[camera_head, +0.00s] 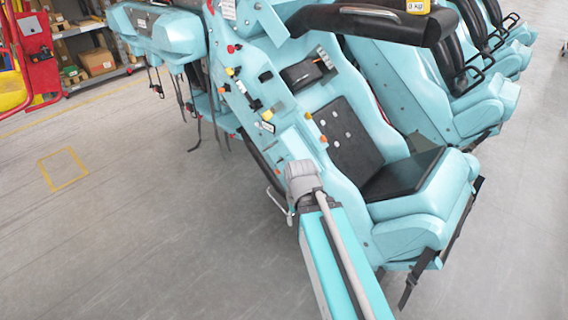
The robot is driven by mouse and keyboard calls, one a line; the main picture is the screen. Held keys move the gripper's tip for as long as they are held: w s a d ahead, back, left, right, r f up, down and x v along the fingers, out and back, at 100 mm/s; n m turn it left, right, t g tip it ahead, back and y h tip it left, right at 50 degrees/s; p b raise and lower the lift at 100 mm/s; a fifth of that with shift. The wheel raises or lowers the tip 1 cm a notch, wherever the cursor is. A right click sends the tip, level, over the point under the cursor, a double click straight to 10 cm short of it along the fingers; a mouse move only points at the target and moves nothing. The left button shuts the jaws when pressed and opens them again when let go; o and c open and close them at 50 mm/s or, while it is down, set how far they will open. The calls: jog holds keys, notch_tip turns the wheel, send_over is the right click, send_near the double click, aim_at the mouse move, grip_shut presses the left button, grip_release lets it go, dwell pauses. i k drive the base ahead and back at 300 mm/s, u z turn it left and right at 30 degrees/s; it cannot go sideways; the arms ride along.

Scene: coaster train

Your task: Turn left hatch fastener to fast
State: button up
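A light-blue coaster train car fills the middle. Its sloping side panel (262,108) carries several small black, yellow, orange and red fittings. A yellow fitting (267,115) and a black fitting (265,76) are among them. I cannot tell which fitting, if any, is the left hatch fastener, nor how it is turned. My arm, light blue with a grey tube and a grey joint, rises from the bottom in front of the car. The joint overlaps the lower part of the panel. I cannot make out my gripper's fingers.
A seat with a black pad (346,138) stands right of the panel, below a black restraint (370,24). More seats (490,35) stand behind at right. Dark straps (192,110) hang at left. Shelves with boxes (97,60) stand back left. The grey floor (120,240) at lower left is clear.

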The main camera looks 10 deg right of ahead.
aim_at(289, 144)
jog(key=u, duration=0.3)
jog(key=k, duration=0.75)
jog(key=u, duration=0.5)
jog(key=k, duration=0.6)
jog(key=z, duration=0.05)
jog(key=i, duration=0.5)
jog(key=z, duration=0.7)
jog(key=i, duration=1.3)
jog(key=u, duration=0.45)
